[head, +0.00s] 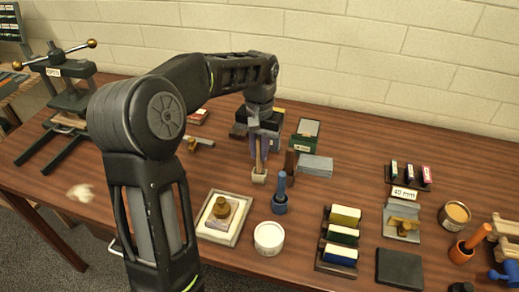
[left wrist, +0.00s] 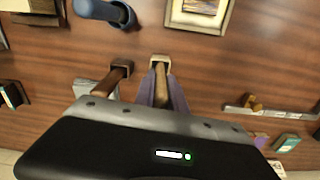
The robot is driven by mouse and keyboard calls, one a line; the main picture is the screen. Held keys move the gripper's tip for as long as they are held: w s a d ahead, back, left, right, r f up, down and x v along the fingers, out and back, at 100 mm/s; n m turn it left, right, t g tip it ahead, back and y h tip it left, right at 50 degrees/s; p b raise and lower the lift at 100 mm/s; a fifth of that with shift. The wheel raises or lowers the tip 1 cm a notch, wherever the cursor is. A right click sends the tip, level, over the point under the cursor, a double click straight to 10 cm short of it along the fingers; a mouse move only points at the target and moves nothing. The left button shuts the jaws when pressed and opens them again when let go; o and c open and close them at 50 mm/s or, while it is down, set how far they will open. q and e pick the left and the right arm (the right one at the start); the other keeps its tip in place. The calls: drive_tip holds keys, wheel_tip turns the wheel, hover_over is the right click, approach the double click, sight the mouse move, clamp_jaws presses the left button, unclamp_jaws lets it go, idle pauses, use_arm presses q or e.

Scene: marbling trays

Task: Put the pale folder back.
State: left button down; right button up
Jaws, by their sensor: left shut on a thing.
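My left gripper (head: 258,150) is shut on the pale folder (head: 258,162), a slim light-brown piece held upright between purple fingers. The folder's lower end meets a small pale square holder (head: 258,178); I cannot tell how far it sits inside. In the left wrist view the folder (left wrist: 162,84) lies between the fingers of the gripper (left wrist: 162,95), its far end at the opening of the holder (left wrist: 160,58). A dark brown folder-like piece (head: 290,162) stands close to the right, also in the left wrist view (left wrist: 110,80). My right gripper is not in view.
A blue-handled tool (head: 281,192) and a white tub (head: 268,238) stand in front. A framed tray (head: 238,238) lies front left. A grey block (head: 315,165) and a green box (head: 304,134) are close behind, right. Table between there and the 40 mm rack is clear.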

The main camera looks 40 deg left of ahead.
use_arm(q)
drive_tip(key=c, duration=1.4)
unclamp_jaws()
drive_tip(key=shift+r, duration=0.1)
drive_tip(key=shift+r+p, duration=0.3)
wheel_tip(320, 180, up, 5)
drive_tip(key=shift+w+r, duration=0.1)
drive_tip(key=shift+r, duration=0.1)
wheel_tip(320, 180, up, 6)
drive_tip(key=p, duration=0.3)
drive_tip(key=shift+f+p, duration=0.25)
drive_tip(key=shift+p, duration=0.05)
drive_tip(key=shift+r+p, duration=0.5)
